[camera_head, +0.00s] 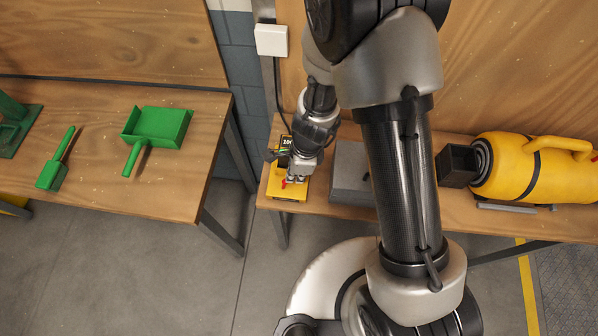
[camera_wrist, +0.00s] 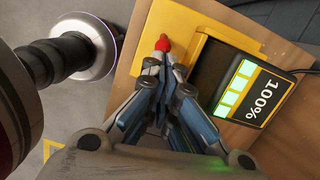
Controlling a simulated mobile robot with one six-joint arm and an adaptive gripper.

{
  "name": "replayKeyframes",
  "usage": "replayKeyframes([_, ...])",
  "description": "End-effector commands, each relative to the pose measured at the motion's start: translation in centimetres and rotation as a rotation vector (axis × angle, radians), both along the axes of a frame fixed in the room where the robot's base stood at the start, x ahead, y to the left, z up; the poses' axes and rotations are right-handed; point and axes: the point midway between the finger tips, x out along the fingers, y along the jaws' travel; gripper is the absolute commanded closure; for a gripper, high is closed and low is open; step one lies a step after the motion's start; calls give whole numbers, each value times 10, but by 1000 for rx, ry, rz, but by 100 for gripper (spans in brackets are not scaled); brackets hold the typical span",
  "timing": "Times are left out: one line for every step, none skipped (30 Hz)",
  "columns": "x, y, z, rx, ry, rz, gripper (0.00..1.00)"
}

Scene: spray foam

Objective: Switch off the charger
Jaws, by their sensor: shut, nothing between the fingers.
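The yellow charger (camera_wrist: 228,32) lies on the wooden bench and shows in the wrist view with a battery (camera_wrist: 247,91) whose screen reads 100% with green bars lit. A red switch (camera_wrist: 162,43) stands on the charger's yellow face. My gripper (camera_wrist: 162,62) is shut and empty, its fingertips right at the red switch; I cannot tell whether they touch. In the head view the charger (camera_head: 291,190) is partly hidden beneath my gripper (camera_head: 294,182), and the red switch (camera_head: 284,184) shows just beside the fingertips.
A grey box (camera_head: 350,172) stands right of the charger. A yellow cylindrical machine (camera_head: 535,165) lies farther right on the bench. A black cable (camera_head: 277,90) runs down from a white wall box (camera_head: 271,40). A green dustpan (camera_head: 157,127) and brush (camera_head: 55,165) lie on the left table.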

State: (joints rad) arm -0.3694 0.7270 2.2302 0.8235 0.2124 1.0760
Motion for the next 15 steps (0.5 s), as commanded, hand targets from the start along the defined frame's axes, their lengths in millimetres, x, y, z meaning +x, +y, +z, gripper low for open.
replayKeyframes([0, 3, 3, 0, 1, 1, 100])
replayKeyframes([0, 4, 3, 0, 1, 1, 100])
replayKeyframes([0, 6, 4, 0, 1, 1, 100])
replayKeyframes([0, 7, 4, 0, 1, 1, 100])
replayKeyframes([0, 8, 4, 0, 1, 1, 100])
replayKeyframes([0, 10, 5, 0, 1, 1, 100])
replayKeyframes([1, 11, 5, 0, 1, 1, 100])
replayKeyframes([1, 11, 5, 0, 1, 1, 100])
replayKeyframes([1, 12, 5, 0, 1, 1, 100])
replayKeyframes([1, 13, 5, 0, 0, 1, 100])
replayKeyframes([1, 13, 5, 0, 0, 0, 100])
replayKeyframes([1, 14, 5, 0, 0, 0, 100])
replayKeyframes([1, 14, 5, 0, 0, 0, 100])
replayKeyframes([1, 14, 5, 0, 0, 0, 100])
replayKeyframes([1, 15, 5, 0, 0, 0, 100])
